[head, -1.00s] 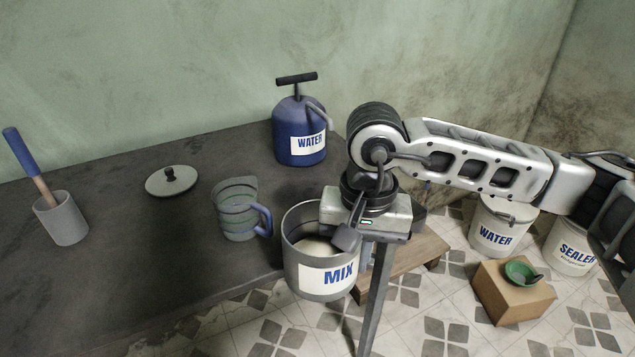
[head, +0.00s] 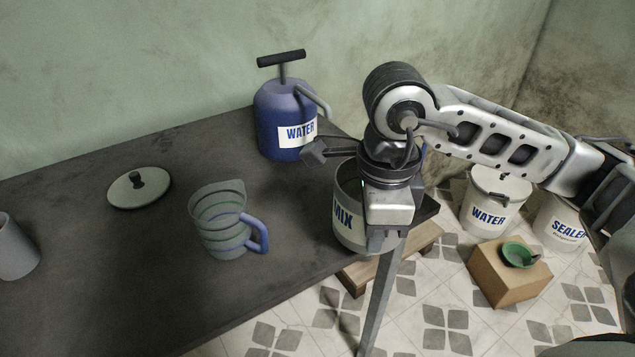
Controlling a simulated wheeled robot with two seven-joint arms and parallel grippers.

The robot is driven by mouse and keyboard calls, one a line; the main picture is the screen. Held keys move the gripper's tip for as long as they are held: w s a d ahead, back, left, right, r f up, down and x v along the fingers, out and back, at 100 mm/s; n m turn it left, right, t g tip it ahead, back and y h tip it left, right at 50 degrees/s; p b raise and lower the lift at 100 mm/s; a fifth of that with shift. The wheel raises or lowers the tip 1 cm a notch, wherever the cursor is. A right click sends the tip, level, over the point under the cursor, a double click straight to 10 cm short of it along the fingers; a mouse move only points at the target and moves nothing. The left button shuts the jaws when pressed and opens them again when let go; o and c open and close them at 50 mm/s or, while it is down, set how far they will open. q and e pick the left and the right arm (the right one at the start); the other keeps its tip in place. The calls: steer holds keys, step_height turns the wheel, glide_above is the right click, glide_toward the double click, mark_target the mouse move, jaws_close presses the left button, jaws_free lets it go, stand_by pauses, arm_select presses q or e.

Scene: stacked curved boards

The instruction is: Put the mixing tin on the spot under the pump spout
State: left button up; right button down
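The mixing tin (head: 349,228) is a grey can with a white MIX label, near the table's front right edge. My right gripper (head: 378,238) is at its right side, shut on its wall; the gripper and wrist hide much of the tin. I cannot tell whether the tin's base touches the table. The blue pump can (head: 283,108) with a WATER label and black T-handle stands at the back of the table. Its grey spout (head: 314,99) points right, toward my wrist. The spot under the spout is hidden behind my gripper. My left gripper is not in view.
A clear jug with a blue handle (head: 218,222) stands left of the tin. A lid (head: 139,189) and a grey cup (head: 14,250) are further left. Right of the table are a wooden stool (head: 418,249), a WATER bucket (head: 491,213), a SEALER bucket (head: 560,226) and a box (head: 500,285).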

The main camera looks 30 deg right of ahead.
steer(key=w, duration=0.5)
steer(key=w+a+p, duration=0.1)
steer(key=w, duration=0.4)
steer(key=w+p, duration=0.1)
steer(key=w, duration=0.4)
steer(key=shift+a+r, duration=0.1)
steer(key=shift+a, duration=0.05)
steer(key=shift+w, duration=0.25)
step_height(320, 180, down, 4)
steer(key=shift+r+p, duration=0.25)
steer(key=shift+p, duration=0.05)
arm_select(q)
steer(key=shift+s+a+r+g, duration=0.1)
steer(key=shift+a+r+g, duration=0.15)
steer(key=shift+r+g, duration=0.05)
arm_select(e)
steer(key=shift+f, duration=0.2)
steer(key=c, duration=1.7)
jaws_free()
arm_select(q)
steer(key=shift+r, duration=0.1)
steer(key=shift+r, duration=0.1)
